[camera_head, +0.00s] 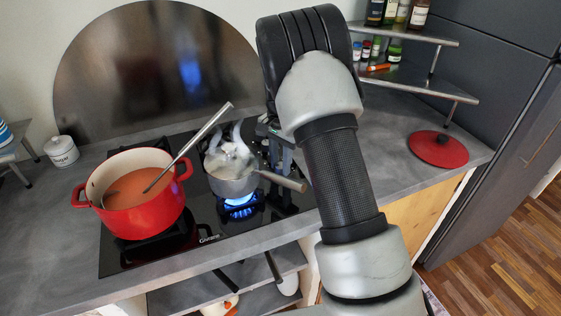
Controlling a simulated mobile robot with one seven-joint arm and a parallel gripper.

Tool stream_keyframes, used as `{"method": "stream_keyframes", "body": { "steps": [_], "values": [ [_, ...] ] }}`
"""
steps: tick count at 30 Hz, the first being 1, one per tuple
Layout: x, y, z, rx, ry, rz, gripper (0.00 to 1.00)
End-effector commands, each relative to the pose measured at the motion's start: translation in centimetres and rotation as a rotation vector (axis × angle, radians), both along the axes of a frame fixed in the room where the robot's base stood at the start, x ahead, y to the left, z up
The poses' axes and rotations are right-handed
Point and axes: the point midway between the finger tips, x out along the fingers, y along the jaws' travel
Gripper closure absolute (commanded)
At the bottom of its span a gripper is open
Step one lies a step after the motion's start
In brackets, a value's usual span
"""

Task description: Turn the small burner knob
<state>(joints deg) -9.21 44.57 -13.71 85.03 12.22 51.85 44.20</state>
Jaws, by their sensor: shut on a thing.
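My gripper (281,178) reaches down to the right side of the black cooktop, behind the saucepan's handle. It is shut, with its fingertips low over the hob surface. The small burner knob is not clearly visible; it is hidden at the fingertips, behind the handle. A small steaming saucepan (233,186) stands on the small burner, just left of my gripper. Blue flame (238,206) burns under it. The black cooktop (122,257) is set in the grey counter.
A red pot (146,222) of orange soup with a ladle (195,138) stands left of the saucepan. The saucepan's handle (283,181) juts right, close to my gripper. A red lid (438,149) lies on the right counter. Corner shelves (420,88) hold jars behind my arm.

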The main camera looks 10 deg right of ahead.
Motion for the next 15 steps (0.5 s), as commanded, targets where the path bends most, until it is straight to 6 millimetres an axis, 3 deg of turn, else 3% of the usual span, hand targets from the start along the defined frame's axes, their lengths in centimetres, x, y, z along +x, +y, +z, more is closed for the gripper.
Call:
{"method": "stream_keyframes", "body": {
  "steps": [15],
  "values": [
    [-0.01, 0.02, 0.16, -0.001, 0.001, -0.488, 0.95]
  ]
}}
